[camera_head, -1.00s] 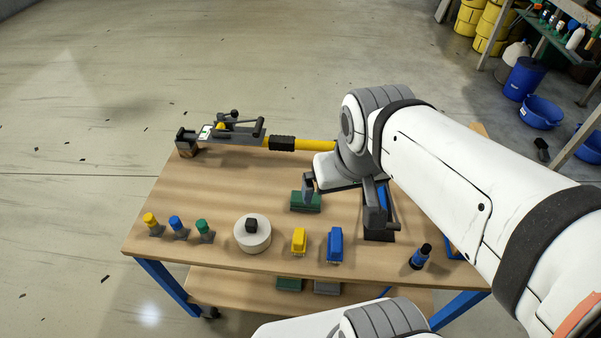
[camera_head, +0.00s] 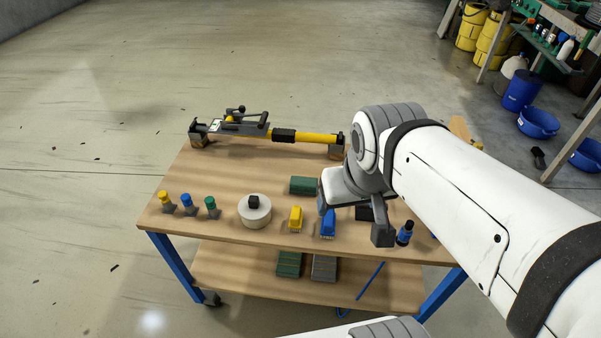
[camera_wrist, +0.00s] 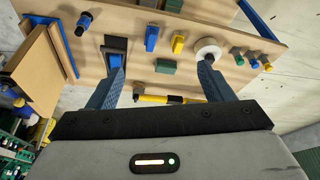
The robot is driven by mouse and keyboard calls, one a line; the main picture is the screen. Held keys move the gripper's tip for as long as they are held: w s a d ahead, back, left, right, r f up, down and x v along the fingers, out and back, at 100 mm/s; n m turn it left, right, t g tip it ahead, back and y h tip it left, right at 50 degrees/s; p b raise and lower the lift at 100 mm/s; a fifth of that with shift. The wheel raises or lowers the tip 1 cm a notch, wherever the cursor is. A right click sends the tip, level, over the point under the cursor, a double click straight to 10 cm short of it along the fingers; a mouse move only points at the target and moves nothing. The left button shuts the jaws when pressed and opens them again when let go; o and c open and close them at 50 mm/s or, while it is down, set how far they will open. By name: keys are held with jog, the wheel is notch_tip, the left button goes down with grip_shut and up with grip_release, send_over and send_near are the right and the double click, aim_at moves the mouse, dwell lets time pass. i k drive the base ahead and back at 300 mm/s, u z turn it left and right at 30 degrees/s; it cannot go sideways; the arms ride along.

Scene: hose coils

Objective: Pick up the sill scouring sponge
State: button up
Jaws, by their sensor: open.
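A second green block (camera_head: 289,263) and a grey-topped block (camera_head: 323,268) lie side by side on the lower shelf. No frame shows a label telling which is the sill sponge. My gripper (camera_wrist: 160,66) is open and empty. In the head view it is above the table's right part, right of the green block and nearer the front edge.
A yellow-handled tool (camera_head: 305,138) lies along the back edge. Floor left of the table is clear.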

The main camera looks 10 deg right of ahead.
aim_at(307, 186)
jog(key=z, duration=3.3)
jog(key=k, duration=1.3)
jog(key=u, duration=1.55)
jog(key=i, duration=1)
jog(key=u, duration=0.1)
